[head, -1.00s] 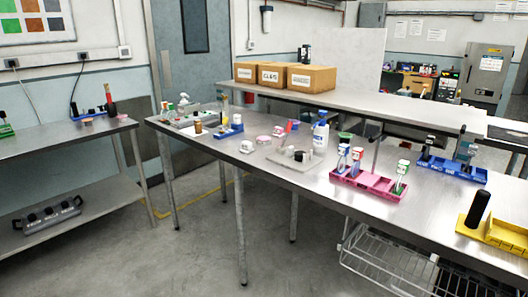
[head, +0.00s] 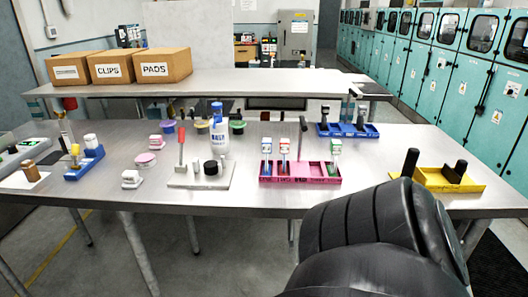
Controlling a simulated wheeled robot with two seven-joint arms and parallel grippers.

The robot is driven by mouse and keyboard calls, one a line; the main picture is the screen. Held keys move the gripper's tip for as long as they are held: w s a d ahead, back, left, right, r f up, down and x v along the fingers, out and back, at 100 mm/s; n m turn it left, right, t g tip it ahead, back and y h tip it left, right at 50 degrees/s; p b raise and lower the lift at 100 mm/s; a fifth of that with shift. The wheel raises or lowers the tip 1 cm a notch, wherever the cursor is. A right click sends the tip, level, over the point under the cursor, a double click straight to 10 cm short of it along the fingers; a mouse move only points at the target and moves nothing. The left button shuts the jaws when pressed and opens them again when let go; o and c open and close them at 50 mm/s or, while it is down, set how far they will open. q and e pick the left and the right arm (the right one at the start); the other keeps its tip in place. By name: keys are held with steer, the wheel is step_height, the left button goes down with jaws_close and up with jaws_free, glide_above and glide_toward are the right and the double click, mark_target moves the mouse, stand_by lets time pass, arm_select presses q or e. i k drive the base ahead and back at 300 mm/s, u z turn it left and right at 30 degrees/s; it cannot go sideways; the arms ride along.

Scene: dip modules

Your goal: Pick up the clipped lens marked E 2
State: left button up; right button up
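No mark E 2 can be read on anything in the head view, so I cannot tell which piece is the lens. A pink tray (head: 312,180) at the middle front of the table holds upright pieces. Two with white labelled heads, one piece (head: 267,146) and another (head: 284,146), stand at its left. A green-and-white-headed piece (head: 336,148) stands at its right. Neither gripper shows; only a dark link of my arm fills the lower right.
A blue tray (head: 88,165) stands left, another blue tray (head: 330,129) at the back right, and a yellow tray (head: 475,187) at the right. A white bottle (head: 219,138) and grey plate (head: 185,180) stand left of the pink tray. Boxes (head: 152,66) sit on the shelf behind.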

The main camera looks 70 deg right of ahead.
mark_target(266, 143)
steer(key=z, duration=0.9)
steer(key=i, duration=0.9)
steer(key=z, duration=0.95)
